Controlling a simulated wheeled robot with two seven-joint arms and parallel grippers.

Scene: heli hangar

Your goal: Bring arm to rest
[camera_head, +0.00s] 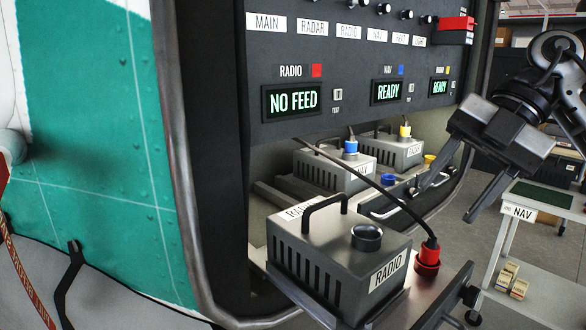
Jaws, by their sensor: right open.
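My right gripper (448,203) hangs at the right of the head view, pointing down and left. Its two fingers are spread, with nothing between them. Its arm comes in from the right edge. In the picture, the gripper is above and right of a grey box labelled RADIO (330,255), which sits on a pulled-out tray (424,312) below the panel. A red plug (428,256) on a black cable is beside the box's right side, at the tray. A round socket on top of the box looks empty. My left gripper is not in view.
The panel (350,55) shows NO FEED under RADIO and READY under NAV. Two more grey boxes (335,172) (394,151) with blue and yellow plugs stand behind. A NAV-labelled cart (540,250) stands at the right. A green fuselage side (105,150) fills the left.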

